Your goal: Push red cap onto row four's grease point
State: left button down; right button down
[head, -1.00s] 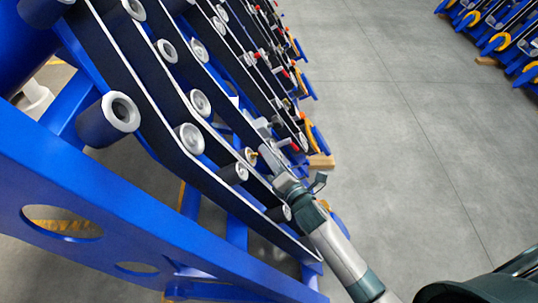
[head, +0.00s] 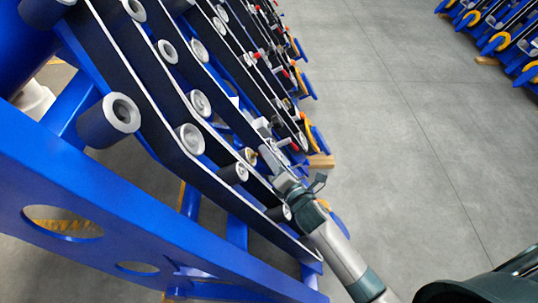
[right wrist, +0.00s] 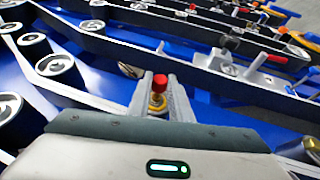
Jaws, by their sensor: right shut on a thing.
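The red cap (right wrist: 160,83) shows in the right wrist view between the fingertips of my right gripper (right wrist: 160,90), which is shut on it. Just below the cap in that picture is a brass-coloured fitting (right wrist: 157,101), also between the fingers. I cannot tell whether cap and fitting touch. In the head view my right gripper (head: 272,160) reaches in among the row dividers from the lower right. A small brass-coloured point (head: 250,156) shows just left of its fingertips. The cap is not clear in the head view. My left gripper is not in view.
Long dark row dividers with light edges (head: 150,100) and grey rollers (head: 190,138) lie close around the gripper. A red-handled lever (right wrist: 266,60) stands right of it in the right wrist view. A blue frame beam (head: 120,215) crosses the lower left. Open grey floor (head: 400,130) lies right.

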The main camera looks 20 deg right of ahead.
pick_arm(q)
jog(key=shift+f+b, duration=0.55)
jog(key=shift+b, duration=0.05)
pick_arm(e)
jog(key=shift+w+a+f, duration=0.15)
jog(key=shift+a+f, duration=0.15)
jog(key=shift+a, duration=0.2)
jog(key=shift+w+a+f, duration=0.15)
jog(key=shift+a+f, duration=0.1)
jog(key=shift+a, duration=0.25)
jog(key=c, duration=1.5)
grip_release()
jog(key=shift+c, duration=0.2)
jog(key=shift+s, duration=0.15)
jog(key=shift+s+d+f, duration=0.1)
jog(key=shift+s+d, duration=0.05)
jog(key=shift+s, duration=0.4)
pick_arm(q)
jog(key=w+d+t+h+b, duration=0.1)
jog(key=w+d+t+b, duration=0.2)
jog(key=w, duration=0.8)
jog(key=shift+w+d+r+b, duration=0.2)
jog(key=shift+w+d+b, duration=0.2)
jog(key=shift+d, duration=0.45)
pick_arm(e)
jog(key=s+d, duration=0.2)
jog(key=s, duration=1.3)
jog(key=shift+s+d+r, duration=0.2)
jog(key=shift+s+d, duration=0.2)
